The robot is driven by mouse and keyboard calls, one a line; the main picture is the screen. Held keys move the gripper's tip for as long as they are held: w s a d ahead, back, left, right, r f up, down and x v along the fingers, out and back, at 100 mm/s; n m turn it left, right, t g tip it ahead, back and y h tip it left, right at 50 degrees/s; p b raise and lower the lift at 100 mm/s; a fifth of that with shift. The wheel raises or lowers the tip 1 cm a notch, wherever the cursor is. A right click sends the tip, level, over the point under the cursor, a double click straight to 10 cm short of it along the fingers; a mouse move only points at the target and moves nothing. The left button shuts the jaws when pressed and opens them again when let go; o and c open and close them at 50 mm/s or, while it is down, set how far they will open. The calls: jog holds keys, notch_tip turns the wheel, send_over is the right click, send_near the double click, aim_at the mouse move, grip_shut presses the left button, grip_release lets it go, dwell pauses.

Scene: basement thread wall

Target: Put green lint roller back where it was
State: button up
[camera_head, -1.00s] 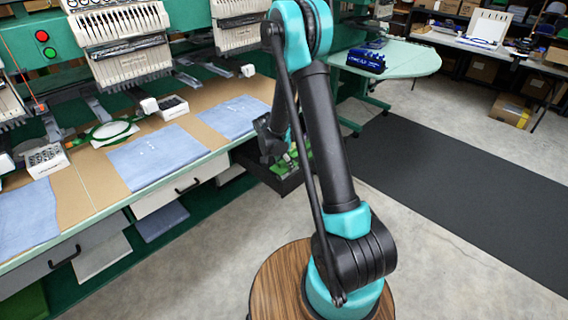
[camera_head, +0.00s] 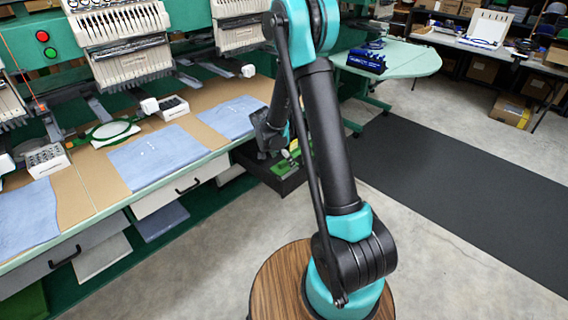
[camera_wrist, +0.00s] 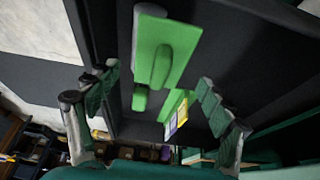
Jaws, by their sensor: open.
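A green flat piece with a raised oval (camera_wrist: 165,55) shows in the wrist view, with a pale grey roll along its left edge and a green handle-like end (camera_wrist: 140,97) below. It looks like the green lint roller, though I cannot tell whether all these parts are one thing. It lies in a dark open drawer (camera_wrist: 235,50). My gripper (camera_wrist: 158,78) is open, with its fingers on either side of the view and nothing held between them. In the head view my gripper (camera_head: 268,138) is over the drawer (camera_head: 280,183) under the machine table, partly hidden by my arm.
A green and yellow item with a purple label (camera_wrist: 177,118) lies beside the green piece. The machine table (camera_head: 103,175) carries blue cloths, a hoop (camera_head: 112,131) and small white boxes. A pale green table (camera_head: 405,58) stands behind. The floor at right is clear.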

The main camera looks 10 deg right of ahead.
jog(key=v, duration=0.9)
jog(key=s+d+r+n+y, duration=0.1)
jog(key=s+d+n, duration=0.1)
jog(key=s, duration=0.7)
jog(key=s+d+n+t+y, duration=0.1)
jog(key=s+d+n, duration=0.2)
jog(key=s, duration=0.6)
jog(key=s+d+r+n+y, duration=0.1)
jog(key=s+d+n, duration=0.2)
jog(key=s, duration=0.6)
jog(key=n, duration=0.2)
jog(key=shift+s+r+n+y, duration=0.3)
jog(key=shift+s+n+y, duration=0.1)
